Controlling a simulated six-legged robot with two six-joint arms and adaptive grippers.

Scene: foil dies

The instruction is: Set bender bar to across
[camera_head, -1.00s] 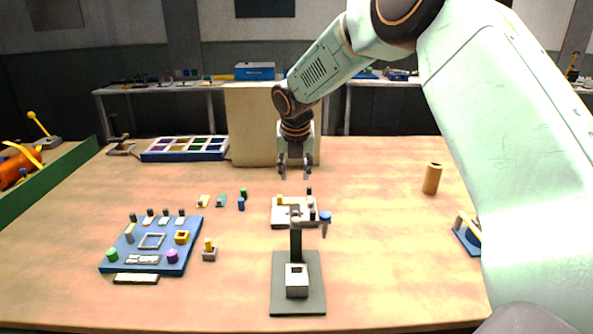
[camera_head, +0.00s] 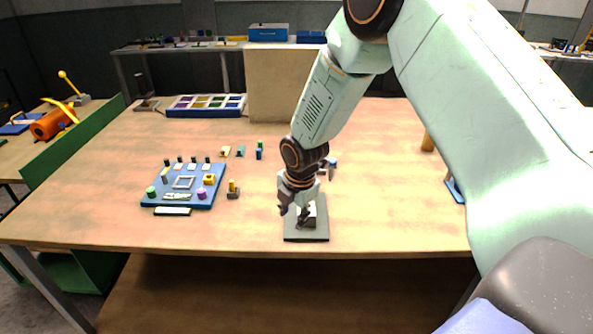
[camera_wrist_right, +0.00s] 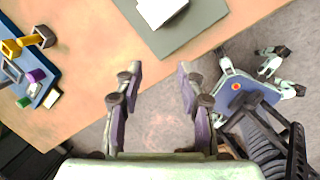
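My right gripper (camera_head: 294,213) is in front of the grey-based press (camera_head: 306,235), hiding much of it. In the right wrist view the same gripper (camera_wrist_right: 158,76) has its two fingers well apart with nothing between them. The press's grey plate (camera_wrist_right: 207,22) and pale block (camera_wrist_right: 160,10) lie beyond the fingertips there. A small pale fixture with pegs, which may be the bender, is behind my wrist; only a bit of it (camera_head: 331,171) shows. The setting of its bar cannot be seen. My left gripper is not in view.
A blue board (camera_head: 160,201) with several small parts stands on the left of the table (camera_head: 400,200). A divided blue tray (camera_head: 205,112) and a tan panel (camera_head: 280,90) are at the back. The table's front edge is close.

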